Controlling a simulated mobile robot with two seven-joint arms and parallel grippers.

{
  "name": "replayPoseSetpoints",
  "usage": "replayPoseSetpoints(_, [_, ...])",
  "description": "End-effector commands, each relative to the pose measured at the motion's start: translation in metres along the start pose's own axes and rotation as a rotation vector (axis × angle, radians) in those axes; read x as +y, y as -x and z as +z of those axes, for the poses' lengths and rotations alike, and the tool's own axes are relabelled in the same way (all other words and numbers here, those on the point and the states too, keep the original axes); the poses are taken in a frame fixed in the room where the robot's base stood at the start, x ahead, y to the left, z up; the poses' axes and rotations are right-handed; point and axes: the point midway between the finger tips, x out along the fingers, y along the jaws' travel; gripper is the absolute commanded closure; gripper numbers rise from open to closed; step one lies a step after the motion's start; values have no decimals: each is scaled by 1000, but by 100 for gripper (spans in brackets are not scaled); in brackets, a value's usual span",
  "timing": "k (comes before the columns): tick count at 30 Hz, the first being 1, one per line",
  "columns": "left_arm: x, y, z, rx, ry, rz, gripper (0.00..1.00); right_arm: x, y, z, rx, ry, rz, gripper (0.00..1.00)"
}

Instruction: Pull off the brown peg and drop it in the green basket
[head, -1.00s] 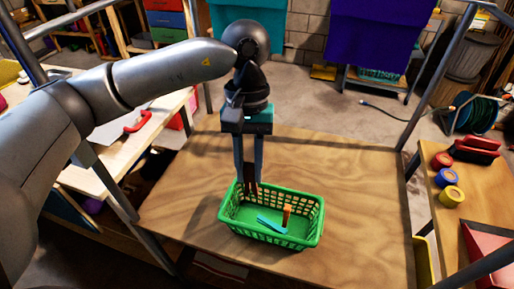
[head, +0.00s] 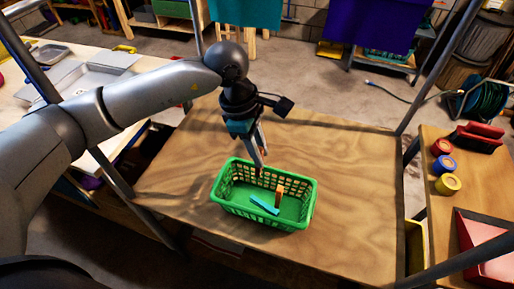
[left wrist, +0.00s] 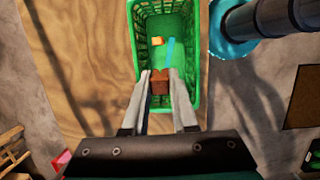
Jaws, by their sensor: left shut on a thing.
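The green basket (head: 230,207) stands on the wooden table in the head view; its wall also shows in the left wrist view (left wrist: 141,50). My left gripper (head: 262,167) is over the basket's back part, tilted, fingers pointing down. In the left wrist view my left gripper (left wrist: 160,76) is shut on the brown peg (left wrist: 160,87), between its fingertips. In the head view the fingers mostly hide this peg. An orange peg (head: 279,195) and a blue peg (head: 264,205) lie inside the basket. My right gripper is not in view.
The wooden table (head: 350,190) is bare around the basket. Grey metal posts (head: 433,75) rise at its corners. A side bench at the right holds tape rolls (head: 447,184) and a red-topped object (head: 478,136). Purple (head: 375,25) and teal (head: 245,12) cloths hang behind.

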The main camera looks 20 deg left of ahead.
Motion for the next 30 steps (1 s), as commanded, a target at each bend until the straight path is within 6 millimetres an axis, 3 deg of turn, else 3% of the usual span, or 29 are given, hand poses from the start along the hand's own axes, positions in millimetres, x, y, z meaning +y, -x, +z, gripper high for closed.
replayPoseSetpoints(15, [-3,-52,-13,-1,-2,-4,100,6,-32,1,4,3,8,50])
replayPoseSetpoints(25, [-2,-56,-14,0,-2,-2,100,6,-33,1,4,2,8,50])
replayPoseSetpoints(26, [-2,-56,-14,0,-2,-2,73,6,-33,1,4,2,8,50])
replayPoseSetpoints(30, [-2,-56,-14,0,-2,-2,57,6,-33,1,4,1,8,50])
